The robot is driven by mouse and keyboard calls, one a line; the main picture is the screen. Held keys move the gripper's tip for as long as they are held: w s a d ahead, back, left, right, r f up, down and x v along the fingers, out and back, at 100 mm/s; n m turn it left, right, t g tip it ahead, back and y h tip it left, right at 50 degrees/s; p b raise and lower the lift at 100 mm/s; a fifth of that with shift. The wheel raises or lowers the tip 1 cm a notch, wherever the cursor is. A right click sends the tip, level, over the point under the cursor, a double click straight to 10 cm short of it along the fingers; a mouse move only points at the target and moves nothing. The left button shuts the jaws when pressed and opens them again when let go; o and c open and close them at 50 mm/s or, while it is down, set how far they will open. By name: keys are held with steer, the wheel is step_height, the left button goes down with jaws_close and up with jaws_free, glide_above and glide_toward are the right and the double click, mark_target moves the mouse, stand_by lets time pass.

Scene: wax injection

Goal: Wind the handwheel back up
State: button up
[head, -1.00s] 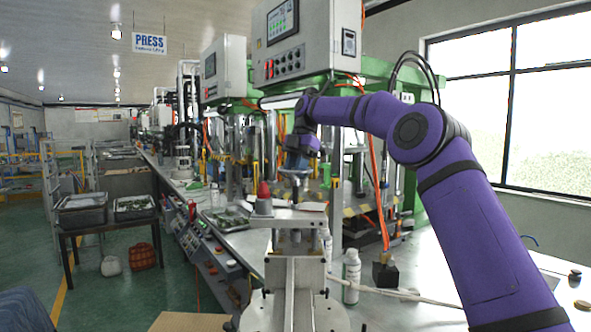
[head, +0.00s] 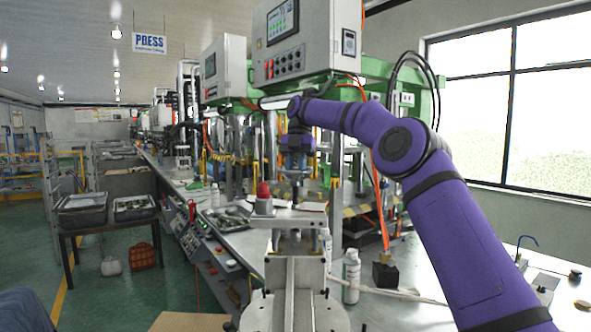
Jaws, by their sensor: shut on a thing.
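In the head view, my gripper (head: 297,170) points down above the middle of the bench-top press (head: 292,216). It is shut at the top of the upright metal shaft, where the handwheel (head: 296,178) appears to be. The wheel is small here and largely covered by the gripper, so its rim and angle cannot be made out. The shaft runs down to the press's flat metal top plate. A red-capped knob (head: 263,190) stands on that plate, left of the shaft.
A white bottle (head: 351,275) and a black block (head: 385,274) stand on the bench right of the press. A tray of parts (head: 228,219) lies behind to the left. Control boxes (head: 297,40) hang above. The bench at right has free room.

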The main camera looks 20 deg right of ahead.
steer(key=shift+f, duration=0.15)
steer(key=o, duration=0.7)
steer(key=shift+c, duration=0.2)
